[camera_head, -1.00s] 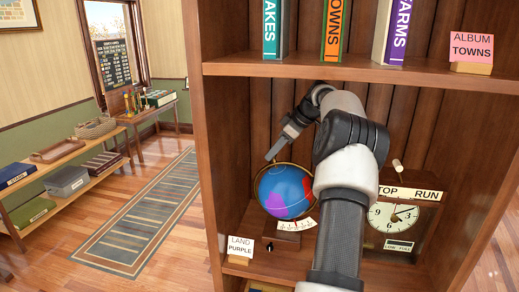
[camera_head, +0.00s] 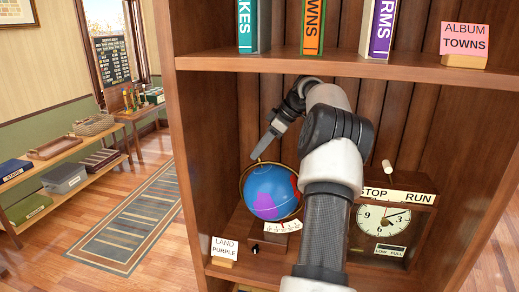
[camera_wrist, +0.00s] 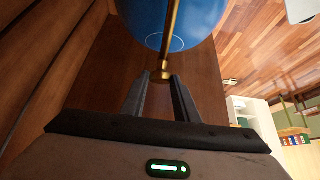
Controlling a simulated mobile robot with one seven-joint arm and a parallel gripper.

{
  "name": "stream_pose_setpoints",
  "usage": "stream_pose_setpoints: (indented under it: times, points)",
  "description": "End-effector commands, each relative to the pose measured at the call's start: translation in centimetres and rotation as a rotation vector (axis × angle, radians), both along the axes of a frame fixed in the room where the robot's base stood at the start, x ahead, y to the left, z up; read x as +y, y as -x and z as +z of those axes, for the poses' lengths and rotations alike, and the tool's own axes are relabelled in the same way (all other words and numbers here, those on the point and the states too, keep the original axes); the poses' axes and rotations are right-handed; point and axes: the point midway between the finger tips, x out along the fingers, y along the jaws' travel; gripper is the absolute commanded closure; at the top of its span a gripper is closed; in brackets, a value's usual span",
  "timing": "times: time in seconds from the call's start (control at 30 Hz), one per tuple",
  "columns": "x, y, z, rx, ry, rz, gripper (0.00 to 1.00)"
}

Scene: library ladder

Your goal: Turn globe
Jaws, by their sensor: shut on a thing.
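The globe (camera_head: 262,188) is blue with purple, pink and red patches and stands on a brown base (camera_head: 270,240) on the lower shelf. A white scale strip (camera_head: 283,227) is on the base. In the wrist view the blue globe (camera_wrist: 190,15) is just beyond my fingers, with a brass ring and a small brass knob. My gripper (camera_head: 256,156) is at the globe's top. In the wrist view my gripper (camera_wrist: 160,82) is shut on the brass knob (camera_wrist: 162,75). The far side of the globe is hidden.
A card reading LAND PURPLE (camera_head: 224,248) stands left of the base. A STOP/RUN clock (camera_head: 387,221) with a lever is to the right. Books (camera_head: 312,27) and an ALBUM TOWNS card (camera_head: 465,39) are on the shelf above. The cabinet's left wall is close to the globe.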

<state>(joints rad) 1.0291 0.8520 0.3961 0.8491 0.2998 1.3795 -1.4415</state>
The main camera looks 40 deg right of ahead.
Motion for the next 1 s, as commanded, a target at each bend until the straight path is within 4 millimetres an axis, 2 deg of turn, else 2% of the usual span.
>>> stream_pose_setpoints:
  times: [0.27,0.3,0.4,0.77,0.93,1.0]
  points:
    - [0.0,0.1,-0.1,0.002,0.001,0.0,1.0]
    - [0.0,0.1,-0.1,0.002,0.0,0.001,0.69]
    - [0.0,0.1,-0.1,0.002,0.0,0.001,0.54]
    - [-0.2,0.2,0.4,0.0,0.001,-0.001,0.54]
    - [-1.1,1.4,2.5,-0.002,0.004,-0.003,0.54]
    - [-2.1,2.8,2.3,0.003,0.001,-0.004,0.54]
